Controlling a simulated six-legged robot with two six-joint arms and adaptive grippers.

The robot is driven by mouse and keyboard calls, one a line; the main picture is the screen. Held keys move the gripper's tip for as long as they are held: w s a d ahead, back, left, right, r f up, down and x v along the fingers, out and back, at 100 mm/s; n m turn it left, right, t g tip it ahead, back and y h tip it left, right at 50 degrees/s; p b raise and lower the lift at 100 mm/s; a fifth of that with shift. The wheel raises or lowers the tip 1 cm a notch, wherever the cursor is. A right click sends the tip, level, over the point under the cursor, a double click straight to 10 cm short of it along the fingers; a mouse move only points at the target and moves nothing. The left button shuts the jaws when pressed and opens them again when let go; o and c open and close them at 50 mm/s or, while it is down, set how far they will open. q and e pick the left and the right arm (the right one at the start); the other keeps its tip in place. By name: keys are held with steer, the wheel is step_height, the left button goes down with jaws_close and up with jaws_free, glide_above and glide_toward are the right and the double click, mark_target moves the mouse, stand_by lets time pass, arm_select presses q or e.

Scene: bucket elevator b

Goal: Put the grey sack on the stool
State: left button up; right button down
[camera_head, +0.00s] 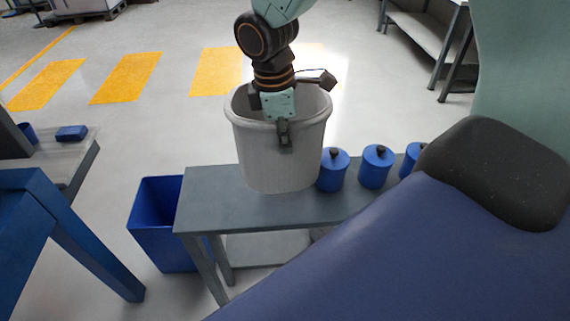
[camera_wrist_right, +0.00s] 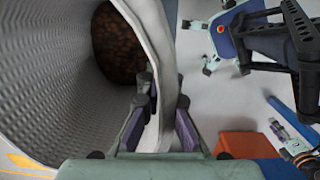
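A grey bucket-shaped container (camera_head: 275,160) stands upright on a grey bench (camera_head: 225,210) in the head view. I see no separate grey sack and nothing that is clearly a stool. My right gripper (camera_head: 284,135) reaches down at the container's near rim. In the right wrist view the gripper (camera_wrist_right: 163,100) has one finger inside and one outside the container wall (camera_wrist_right: 60,75), and both appear to touch it. Brown grainy contents (camera_wrist_right: 118,45) show deep inside the container. My left gripper is not in view.
Blue lidded canisters (camera_head: 376,167) stand in a row right of the container. A blue bin (camera_head: 158,225) is on the floor left of the bench. A table with a small blue box (camera_head: 71,132) is at the left. Grey floor with yellow stripes lies behind.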

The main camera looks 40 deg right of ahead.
glide_above(287, 177)
step_height(287, 177, down, 4)
steer(key=f, duration=0.3)
steer(key=shift+w+a+f, duration=0.15)
steer(key=shift+a+f, duration=0.05)
steer(key=shift+f, duration=0.2)
steer(key=shift+w+d, duration=0.15)
steer(key=shift+f, duration=0.1)
steer(key=c, duration=1.6)
jaws_free()
steer(key=shift+o, duration=0.4)
